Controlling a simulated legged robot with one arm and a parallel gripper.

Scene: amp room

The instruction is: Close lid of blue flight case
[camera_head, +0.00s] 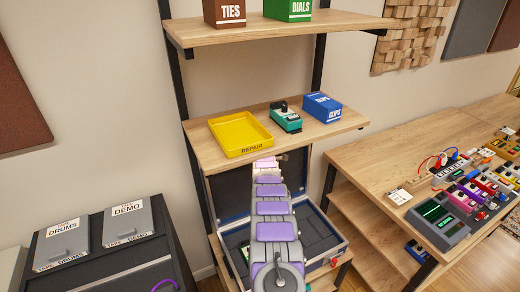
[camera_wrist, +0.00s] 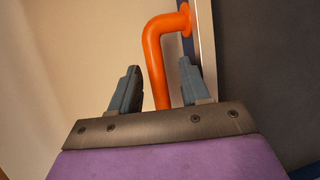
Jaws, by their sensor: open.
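The flight case (camera_head: 335,250) stands open on a low shelf, with metal edging and a dark padded interior. Its raised dark lid (camera_head: 228,195) stands at the back, partly hidden behind my arm. In the wrist view, my gripper (camera_wrist: 160,82) is open, with one finger on each side of an orange bent handle (camera_wrist: 157,55). Gaps show between the handle and both fingers. The handle joins a metal-edged dark blue panel (camera_wrist: 260,70), which looks like the lid. In the head view, the fingertips cannot be made out at the arm's far end.
Above the case is a wooden shelf (camera_head: 202,145) with a yellow tray (camera_head: 240,133), a teal pedal (camera_head: 286,120) and a blue box (camera_head: 322,107). A workbench (camera_head: 375,155) with pedals stands at right; a dark cabinet (camera_head: 110,265) stands at left.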

